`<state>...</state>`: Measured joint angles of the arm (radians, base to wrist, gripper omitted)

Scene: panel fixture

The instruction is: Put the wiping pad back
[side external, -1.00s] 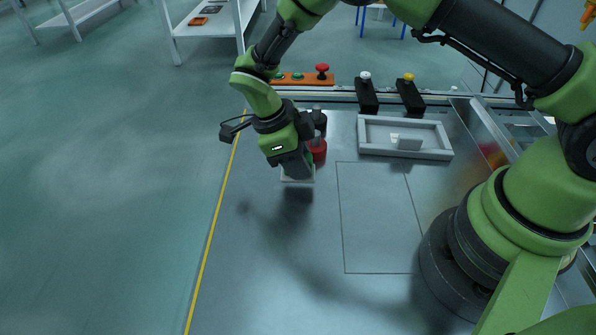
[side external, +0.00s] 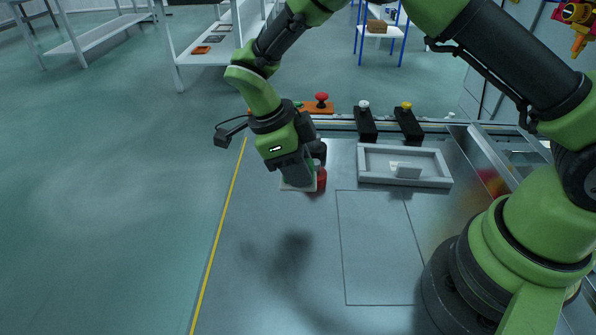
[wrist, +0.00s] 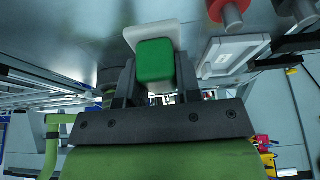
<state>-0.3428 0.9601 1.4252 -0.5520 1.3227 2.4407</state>
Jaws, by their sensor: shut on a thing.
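My gripper (side external: 297,178) is shut on the green block-shaped handle (wrist: 155,62) of the wiping pad, with one finger on each side of it in the wrist view (wrist: 155,88). The pad's white base (wrist: 152,34) shows beyond the handle. In the side view the white pad (side external: 296,188) is under the gripper, held above the metal bench, with a shadow on the bench apart from it. A shallow grey tray (side external: 368,178) lies to the right, with a small pale block (side external: 407,169) in it. The tray also shows in the wrist view (wrist: 232,53).
A red cylinder (side external: 321,179) and a black one (side external: 320,152) appear close to the right of the gripper. Black boxes with a white (side external: 364,104) and a yellow button (side external: 406,106) stand behind the tray. The outlined bench area (side external: 380,250) is clear.

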